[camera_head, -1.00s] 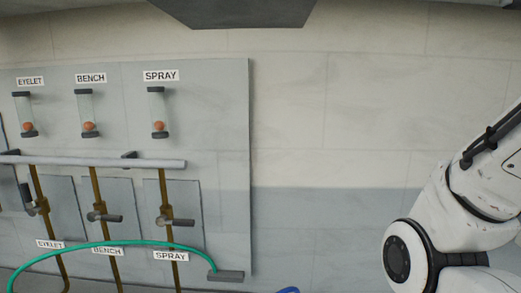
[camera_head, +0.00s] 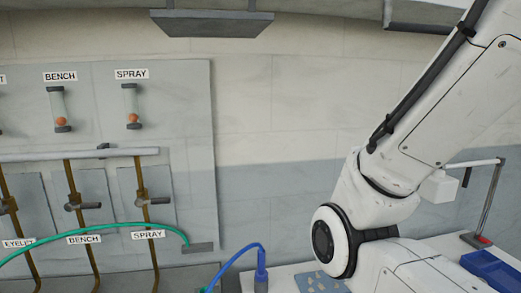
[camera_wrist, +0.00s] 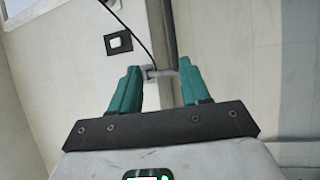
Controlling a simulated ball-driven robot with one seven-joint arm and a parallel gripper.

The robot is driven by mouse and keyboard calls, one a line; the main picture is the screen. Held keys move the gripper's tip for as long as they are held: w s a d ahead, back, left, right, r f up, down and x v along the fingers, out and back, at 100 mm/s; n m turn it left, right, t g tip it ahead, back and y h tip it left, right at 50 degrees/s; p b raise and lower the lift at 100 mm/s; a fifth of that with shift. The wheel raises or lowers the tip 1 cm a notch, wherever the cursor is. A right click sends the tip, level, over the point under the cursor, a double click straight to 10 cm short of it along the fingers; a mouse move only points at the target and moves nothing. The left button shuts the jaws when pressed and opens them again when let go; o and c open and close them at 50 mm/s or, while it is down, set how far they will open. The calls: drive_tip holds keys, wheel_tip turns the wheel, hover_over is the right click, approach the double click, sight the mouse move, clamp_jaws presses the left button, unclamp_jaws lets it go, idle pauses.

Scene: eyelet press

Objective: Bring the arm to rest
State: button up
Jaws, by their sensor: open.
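My gripper (camera_wrist: 159,76) shows in the wrist view with two teal fingers standing apart. It is open, with nothing held between the fingers. Behind it are a pale wall and a grey vertical pipe or post. In the head view my white arm fills the right side, bent at a dark-ringed joint. The gripper itself is out of that view.
A grey wall panel (camera_head: 190,110) on the left carries labelled flow tubes and valves, including the SPRAY valve (camera_head: 143,199). A green hose (camera_head: 110,229) runs below. A blue hose (camera_head: 238,255), a blue tray (camera_head: 490,268) and a speckled blue mat (camera_head: 318,283) are on the white bench.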

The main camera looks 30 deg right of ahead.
drive_tip(key=w+a+f+g+y, duration=0.1)
drive_tip(key=w+f+y, duration=0.2)
drive_tip(key=w+f, duration=0.55)
drive_tip(key=w+a+f+y, duration=0.1)
drive_tip(key=w+f+y, duration=0.3)
drive_tip(key=f, duration=0.8)
drive_tip(key=w+a+f+m+g+y, duration=0.1)
drive_tip(key=w+a+f, duration=0.15)
drive_tip(key=f, duration=0.75)
drive_tip(key=w+a+f+g+y, duration=0.1)
drive_tip(key=a+f+y, duration=0.15)
drive_tip(key=f, duration=0.75)
drive_tip(key=s+a+f+m+g+y, duration=0.15)
drive_tip(key=s+a+f, duration=0.25)
drive_tip(key=f, duration=0.7)
drive_tip(key=s+a+f+m+g+y, duration=0.1)
drive_tip(key=s+a+f+m+g, duration=0.3)
drive_tip(key=f, duration=0.7)
drive_tip(key=s+a+f+g+y, duration=0.1)
drive_tip(key=s+a+f+g, duration=0.1)
drive_tip(key=s+f, duration=0.4)
drive_tip(key=s+a+f+m+g, duration=0.1)
drive_tip(key=s+a+f, duration=0.1)
drive_tip(key=s+f, duration=0.5)
drive_tip(key=s, duration=0.4)
drive_tip(key=shift+a+f+g+y, duration=0.15)
drive_tip(key=shift+a+g+y, duration=0.2)
drive_tip(key=shift+a+y, duration=0.05)
drive_tip(key=shift+d+m, duration=0.15)
drive_tip(key=shift+m, duration=0.1)
